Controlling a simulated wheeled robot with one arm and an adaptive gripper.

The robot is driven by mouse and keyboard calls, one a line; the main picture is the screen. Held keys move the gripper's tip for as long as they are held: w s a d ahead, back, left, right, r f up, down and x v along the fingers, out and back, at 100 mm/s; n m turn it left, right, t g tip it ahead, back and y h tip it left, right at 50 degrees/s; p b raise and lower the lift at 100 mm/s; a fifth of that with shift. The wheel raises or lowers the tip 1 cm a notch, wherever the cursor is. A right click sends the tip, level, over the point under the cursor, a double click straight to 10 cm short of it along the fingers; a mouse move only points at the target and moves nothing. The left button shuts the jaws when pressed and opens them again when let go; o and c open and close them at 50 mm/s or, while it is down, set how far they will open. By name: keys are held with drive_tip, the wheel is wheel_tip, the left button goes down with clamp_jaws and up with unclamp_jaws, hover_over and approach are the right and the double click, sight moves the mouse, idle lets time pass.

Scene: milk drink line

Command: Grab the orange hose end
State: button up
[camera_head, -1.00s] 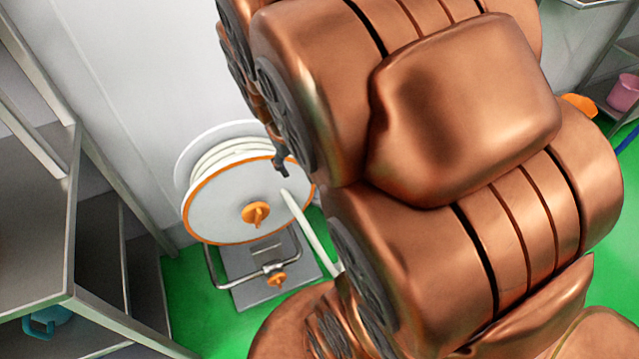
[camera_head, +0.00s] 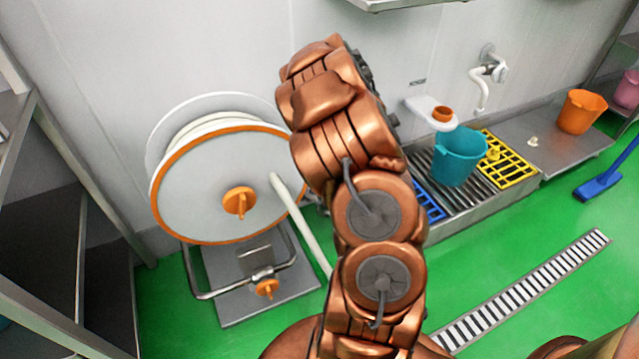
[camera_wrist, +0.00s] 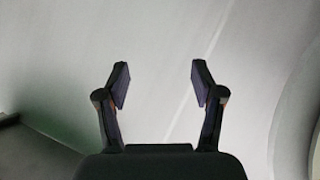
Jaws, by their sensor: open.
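A large hose reel (camera_head: 200,185) with white discs, an orange rim and an orange centre knob stands by the wall at left in the head view. A white hose (camera_head: 303,228) runs down from it to the right and passes behind my arm. I cannot make out an orange hose end in either view; my arm may hide it. My gripper (camera_wrist: 158,84) is open and empty in the wrist view, facing a pale wall. In the head view my arm hides it. A pale curved edge (camera_wrist: 294,110) at the wrist view's right may be the reel.
A metal shelf (camera_head: 45,250) stands at left. Behind my arm at right, a low metal sink bench (camera_head: 560,140) holds a teal bucket (camera_head: 458,160), an orange bucket (camera_head: 580,112) and a yellow grate (camera_head: 512,162). A floor drain (camera_head: 525,290) crosses the open green floor.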

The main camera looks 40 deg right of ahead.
drive_tip(key=s+a+f+t+y+b, duration=0.1)
drive_tip(key=a+f+t+y+b, duration=0.2)
drive_tip(key=f, duration=0.5)
drive_tip(key=a+f+t+y+b, duration=0.1)
drive_tip(key=f+t+b, duration=0.1)
drive_tip(key=f+b, duration=0.4)
drive_tip(key=s+a+f+t+y+b, duration=0.1)
drive_tip(key=f+t+y+b, duration=0.15)
drive_tip(key=f, duration=0.65)
drive_tip(key=shift+n+t, duration=0.25)
drive_tip(key=shift+n, duration=0.15)
drive_tip(key=shift+w+d+r+b, duration=0.1)
drive_tip(key=shift+w+b, duration=0.5)
drive_tip(key=shift+w, duration=1.4)
drive_tip(key=shift+w+d+r+b, duration=0.1)
drive_tip(key=shift+w+b, duration=0.45)
drive_tip(key=shift+w, duration=1.4)
clamp_jaws()
